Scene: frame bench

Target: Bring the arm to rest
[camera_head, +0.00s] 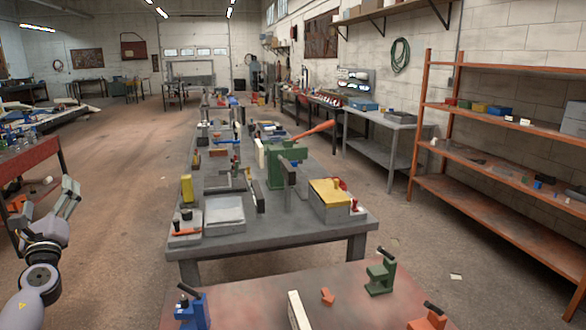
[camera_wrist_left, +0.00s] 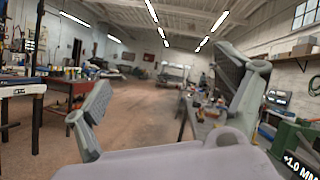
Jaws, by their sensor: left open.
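My left gripper (camera_head: 48,199) is at the left edge of the head view, raised over the floor to the left of the benches. Its fingers point up and away from me. In the left wrist view the two fingers of this gripper (camera_wrist_left: 165,105) stand wide apart with nothing between them, so it is open and empty. It touches nothing that I can see. My right gripper shows in neither view.
A grey bench (camera_head: 280,233) covered with tools and boxes runs down the middle. A nearer rust-brown table (camera_head: 260,300) holds blue, green and orange clamps. An orange shelf rack (camera_head: 480,205) stands at right. A red bench (camera_head: 30,157) is at left. The floor between (camera_head: 120,170) is clear.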

